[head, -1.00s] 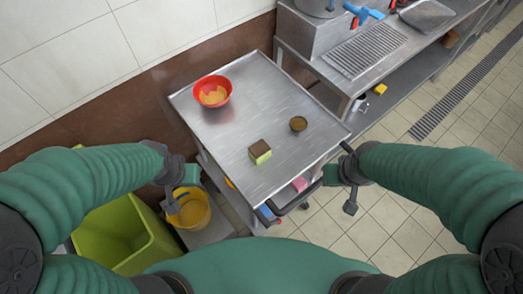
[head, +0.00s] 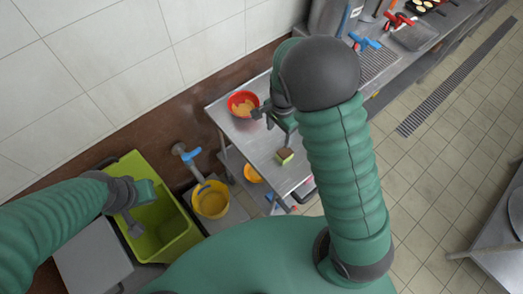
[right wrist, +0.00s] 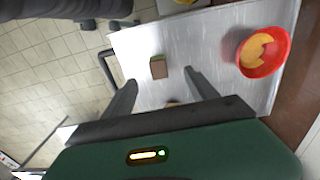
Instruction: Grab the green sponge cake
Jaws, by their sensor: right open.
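The green sponge cake (head: 285,155), a small block with a brown top and green side, sits on the steel table (head: 240,135). It also shows in the right wrist view (right wrist: 158,68), beyond and between the fingertips. My right gripper (head: 274,120) is open and empty above the table, between the red bowl and the cake, apart from the cake. In the right wrist view my right gripper's fingers (right wrist: 160,80) are spread. My left gripper (head: 140,208) is open and empty over the green bin. My right arm hides the table's right part in the head view.
A red bowl (head: 243,103) with yellow-orange contents stands on the table; it also shows in the right wrist view (right wrist: 263,52). A small round brown item (right wrist: 172,103) is partly hidden there. A green bin (head: 170,235) and yellow bucket (head: 210,200) stand left of the table.

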